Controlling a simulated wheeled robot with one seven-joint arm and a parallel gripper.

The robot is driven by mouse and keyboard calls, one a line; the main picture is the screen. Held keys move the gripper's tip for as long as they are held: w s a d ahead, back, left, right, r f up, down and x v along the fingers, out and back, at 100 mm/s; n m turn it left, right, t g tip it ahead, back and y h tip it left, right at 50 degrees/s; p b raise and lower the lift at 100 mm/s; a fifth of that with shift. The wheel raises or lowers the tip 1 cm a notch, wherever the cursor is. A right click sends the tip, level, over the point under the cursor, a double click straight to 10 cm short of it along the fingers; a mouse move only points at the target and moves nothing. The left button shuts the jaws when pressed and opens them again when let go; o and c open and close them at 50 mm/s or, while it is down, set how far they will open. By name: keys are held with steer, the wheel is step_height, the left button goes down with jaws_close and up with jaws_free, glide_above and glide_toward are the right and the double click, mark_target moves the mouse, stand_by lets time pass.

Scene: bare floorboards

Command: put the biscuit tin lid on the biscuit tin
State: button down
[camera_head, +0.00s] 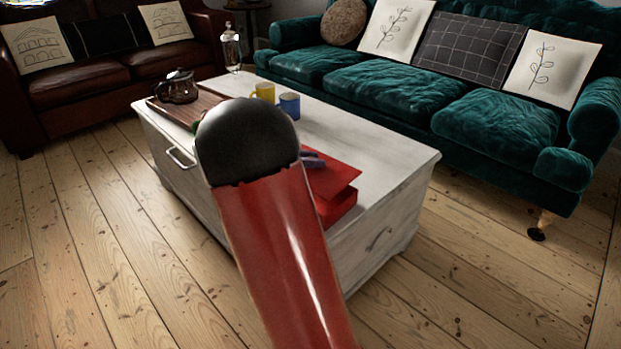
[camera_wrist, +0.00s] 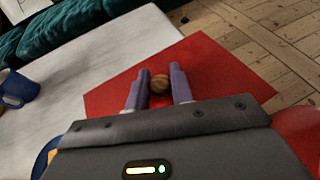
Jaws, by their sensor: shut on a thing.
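The biscuit tin lid (camera_head: 338,178) is a flat red panel with a round wooden knob, which shows in the wrist view (camera_wrist: 215,70). My gripper (camera_wrist: 158,88) is shut on the knob, its two purple-grey fingers on either side of it. The red biscuit tin (camera_head: 341,207) is on the near right part of the white table, below the lid. The lid appears raised over the tin and offset from it. My arm hides the left part of both in the head view.
The white table (camera_head: 385,165) also bears a yellow mug (camera_head: 264,92), a blue mug (camera_head: 289,105), and a dark glass pot (camera_head: 178,88) on a wooden tray (camera_head: 205,103). A green sofa (camera_head: 430,85) stands behind, a brown sofa (camera_head: 100,85) at left. Floorboards in front are clear.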

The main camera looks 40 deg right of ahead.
steer(key=shift+f+b, duration=0.35)
steer(key=shift+f, duration=2)
steer(key=shift+f, duration=0.15)
steer(key=c, duration=1.2)
jaws_free()
steer(key=shift+c, duration=0.2)
steer(key=shift+w+a+r, duration=0.1)
steer(key=shift+a+r, duration=0.25)
steer(key=shift+a, duration=0.1)
steer(key=p+v, duration=0.1)
steer(key=v, duration=0.9)
steer(key=s+a+r+m+t+y, duration=0.3)
steer(key=s+a+m+t+y, duration=0.5)
steer(key=s+a+m+y, duration=0.5)
steer(key=s+a+m, duration=0.2)
steer(key=s+a, duration=0.4)
steer(key=s, duration=0.4)
steer(key=shift+a+r+t, duration=0.2)
steer(key=shift+a+t, duration=0.1)
steer(key=shift+a, duration=0.05)
